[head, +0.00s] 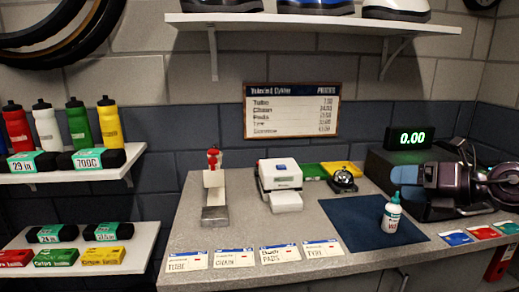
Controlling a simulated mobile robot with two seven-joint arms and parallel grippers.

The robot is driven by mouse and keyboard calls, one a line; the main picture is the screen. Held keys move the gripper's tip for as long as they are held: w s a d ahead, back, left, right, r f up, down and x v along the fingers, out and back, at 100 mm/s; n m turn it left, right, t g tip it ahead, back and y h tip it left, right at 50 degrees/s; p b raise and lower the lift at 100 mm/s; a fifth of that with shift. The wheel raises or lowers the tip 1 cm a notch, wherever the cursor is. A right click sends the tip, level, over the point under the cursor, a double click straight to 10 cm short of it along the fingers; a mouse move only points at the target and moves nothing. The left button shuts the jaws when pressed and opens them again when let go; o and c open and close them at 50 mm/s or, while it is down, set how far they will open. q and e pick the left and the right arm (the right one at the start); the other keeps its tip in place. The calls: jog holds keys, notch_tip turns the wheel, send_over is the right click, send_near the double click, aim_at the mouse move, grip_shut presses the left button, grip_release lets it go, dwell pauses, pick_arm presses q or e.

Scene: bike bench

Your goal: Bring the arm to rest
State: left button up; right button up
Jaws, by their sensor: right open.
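My right arm comes in from the right edge, dark purple and black. Its gripper (428,175), with blue finger pads, is over the right part of the grey bench (240,245), in front of the dark box under the green display. The gripper is open, and I see nothing between its fingers. The space between gripper and bench top is hard to judge. My left arm and gripper are not in view.
A white bottle (391,215) stands on a blue mat (350,222), left of my right gripper. A display (408,138) reads 0.00 behind it. A bell (344,179), white device (279,180), cards (234,257) and coloured packets (456,238) are on the bench.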

jog(key=s+a+f+m+t+h, duration=0.2)
jog(key=f+m, duration=0.8)
jog(key=f, duration=0.1)
jog(key=s+a+f+m+t+h, duration=0.2)
jog(key=f+m+t, duration=0.1)
jog(key=f+m, duration=0.8)
jog(key=s+f+m+g+h+p, duration=0.1)
jog(key=s+f+m+g+h, duration=0.1)
jog(key=s+f+m, duration=0.6)
notch_tip(320, 180, down, 4)
jog(key=s+h, duration=0.1)
jog(key=s, duration=0.1)
jog(key=shift+s+a+m, duration=0.35)
jog(key=shift+m, duration=0.05)
jog(key=s+f+m+g+h, duration=0.1)
jog(key=s+f, duration=0.1)
jog(key=s, duration=0.2)
jog(key=s+f+m+g, duration=0.1)
jog(key=s+f+m, duration=0.1)
jog(key=s+f, duration=0.1)
jog(key=s+f+m+h, duration=0.1)
jog(key=s+f, duration=0.2)
jog(key=s, duration=0.3)
jog(key=shift+s+a+g+h, duration=0.1)
jog(key=shift+a+g+h, duration=0.05)
jog(key=shift+g+h, duration=0.2)
jog(key=shift+c, duration=0.3)
